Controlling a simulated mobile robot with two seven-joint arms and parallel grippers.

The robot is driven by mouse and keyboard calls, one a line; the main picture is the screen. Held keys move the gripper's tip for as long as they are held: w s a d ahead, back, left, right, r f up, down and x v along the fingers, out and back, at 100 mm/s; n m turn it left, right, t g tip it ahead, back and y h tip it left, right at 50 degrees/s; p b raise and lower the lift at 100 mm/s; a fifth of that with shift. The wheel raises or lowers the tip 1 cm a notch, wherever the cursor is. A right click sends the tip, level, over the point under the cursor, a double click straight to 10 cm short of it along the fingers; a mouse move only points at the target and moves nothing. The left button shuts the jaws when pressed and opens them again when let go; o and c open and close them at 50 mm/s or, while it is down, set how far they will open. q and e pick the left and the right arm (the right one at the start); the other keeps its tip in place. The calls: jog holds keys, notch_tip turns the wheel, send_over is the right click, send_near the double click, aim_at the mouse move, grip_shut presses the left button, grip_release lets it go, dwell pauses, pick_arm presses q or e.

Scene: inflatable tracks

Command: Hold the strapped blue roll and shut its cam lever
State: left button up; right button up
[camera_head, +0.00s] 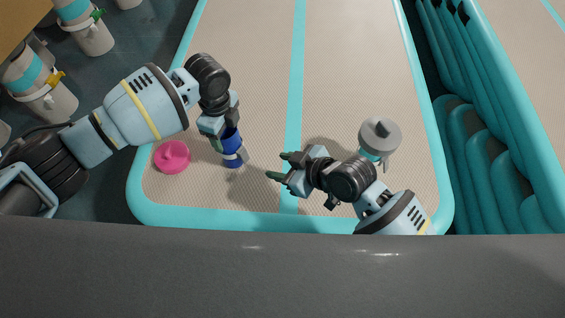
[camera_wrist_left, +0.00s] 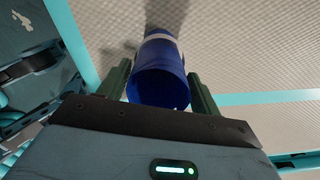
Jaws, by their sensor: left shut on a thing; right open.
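The strapped blue roll (camera_head: 232,142) stands on the beige track with a pale strap around its lower part. My left gripper (camera_head: 222,133) is shut on the roll near its upper end. In the left wrist view the blue roll (camera_wrist_left: 158,82) sits between the two dark green fingers of the left gripper (camera_wrist_left: 158,90). My right gripper (camera_head: 277,166) is open and empty, to the right of the roll and apart from it, with its fingers pointing left. The cam lever cannot be made out in either view.
A pink round object (camera_head: 172,156) lies left of the roll. A grey-capped object (camera_head: 379,138) stands to the right, behind my right arm. Inflatable turquoise edges border the track (camera_head: 345,60). Teal rolls (camera_head: 480,150) lie at the right, several strapped canisters (camera_head: 48,98) at the far left.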

pick_arm(q)
jog(key=o, duration=1.3)
notch_tip(320, 180, up, 12)
